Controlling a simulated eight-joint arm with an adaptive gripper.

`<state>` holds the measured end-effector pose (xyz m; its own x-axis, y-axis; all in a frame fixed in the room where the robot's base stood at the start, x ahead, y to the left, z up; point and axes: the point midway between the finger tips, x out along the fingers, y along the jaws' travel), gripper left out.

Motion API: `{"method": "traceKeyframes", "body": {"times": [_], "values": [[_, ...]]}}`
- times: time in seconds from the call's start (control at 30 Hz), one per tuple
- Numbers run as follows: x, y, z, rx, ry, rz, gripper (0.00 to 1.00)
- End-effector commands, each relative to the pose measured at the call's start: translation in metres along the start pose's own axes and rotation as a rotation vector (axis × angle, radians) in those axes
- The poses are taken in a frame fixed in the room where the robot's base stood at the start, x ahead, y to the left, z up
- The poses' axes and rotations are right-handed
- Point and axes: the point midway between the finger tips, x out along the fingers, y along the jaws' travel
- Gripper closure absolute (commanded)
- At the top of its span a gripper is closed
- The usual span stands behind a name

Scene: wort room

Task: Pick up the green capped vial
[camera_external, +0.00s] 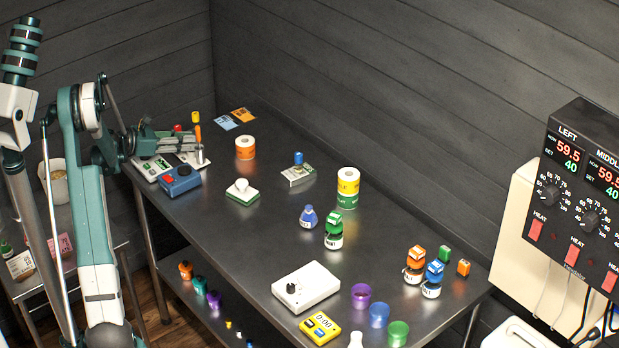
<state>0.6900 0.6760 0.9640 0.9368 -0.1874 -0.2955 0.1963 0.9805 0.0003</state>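A green-capped vial (334,232) with a white label stands upright near the middle of the steel table, just right of a small blue flask (308,217). Another green-capped item (444,256) stands partly hidden among orange- and blue-topped vials at the table's right end. My gripper (196,140) is at the table's far left end, above the meters and well away from both green caps. Its fingers are small and seen from the side, so I cannot tell whether they are open.
An orange-topped vial (414,265) and a blue-topped vial (433,279) crowd the right group. A white scale (306,287), a yellow timer (320,327) and coloured cups (379,314) lie in front. Tape rolls (347,188) stand behind the middle vial.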

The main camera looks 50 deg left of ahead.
Motion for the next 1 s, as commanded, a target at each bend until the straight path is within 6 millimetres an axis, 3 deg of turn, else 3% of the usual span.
{"method": "traceKeyframes", "body": {"times": [0.57, 0.73, 1.0], "values": [[0.0013, 0.0004, 0.0002, 0.0, 0.0, 0.001, 0.76], [0.0013, 0.0004, 0.0002, -0.001, 0.0, 0.001, 0.96], [0.0012, 0.0004, 0.0004, -0.001, 0.0, 0.001, 0.96]]}}
